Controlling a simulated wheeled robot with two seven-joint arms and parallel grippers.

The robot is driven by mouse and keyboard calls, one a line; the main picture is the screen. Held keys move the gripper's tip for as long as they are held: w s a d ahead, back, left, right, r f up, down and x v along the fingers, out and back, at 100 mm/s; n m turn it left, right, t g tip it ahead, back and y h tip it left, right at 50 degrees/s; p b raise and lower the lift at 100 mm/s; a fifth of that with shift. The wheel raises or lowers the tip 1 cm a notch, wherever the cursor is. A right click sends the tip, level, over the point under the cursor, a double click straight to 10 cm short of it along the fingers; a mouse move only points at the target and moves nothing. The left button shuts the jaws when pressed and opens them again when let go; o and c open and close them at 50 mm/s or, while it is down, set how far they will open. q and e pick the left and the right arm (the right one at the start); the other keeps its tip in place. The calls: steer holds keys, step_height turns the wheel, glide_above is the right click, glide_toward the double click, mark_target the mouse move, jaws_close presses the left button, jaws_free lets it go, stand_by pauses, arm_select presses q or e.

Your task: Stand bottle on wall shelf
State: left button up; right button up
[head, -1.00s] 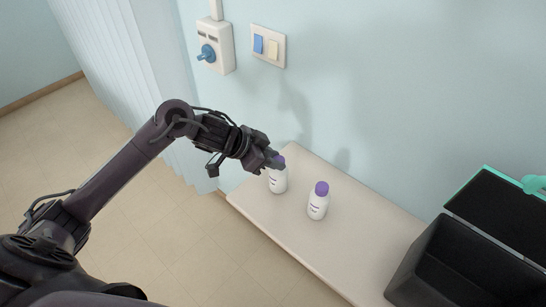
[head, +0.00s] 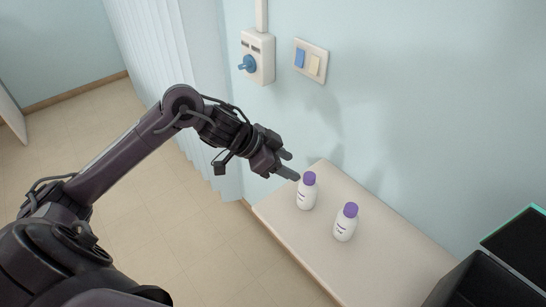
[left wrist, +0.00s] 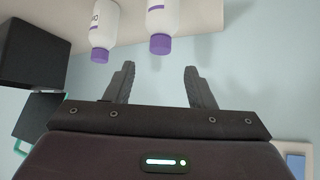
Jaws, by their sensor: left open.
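Two white bottles with purple caps stand upright on the wall shelf (head: 277,214). The nearer-to-gripper bottle (head: 307,191) is toward the shelf's left end, and the other bottle (head: 345,222) is to its right. My left gripper (head: 291,165) is open and empty, just up and left of the first bottle's cap. In the left wrist view the open fingers (left wrist: 158,85) show with nothing between them. The first bottle (left wrist: 162,22) and the other bottle (left wrist: 103,30) appear upside down beyond the fingertips, apart from them. My right gripper is not in view.
A black open bin (head: 480,282) stands at the shelf's right end; it also shows in the left wrist view (left wrist: 33,52). A wall box with a blue knob (head: 257,58) and a switch plate (head: 311,60) are on the wall above. A pale curtain (head: 170,80) hangs at left.

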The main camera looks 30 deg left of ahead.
arm_select(q)
steer(key=shift+b+v, duration=0.45)
steer(key=shift+v, duration=2.3)
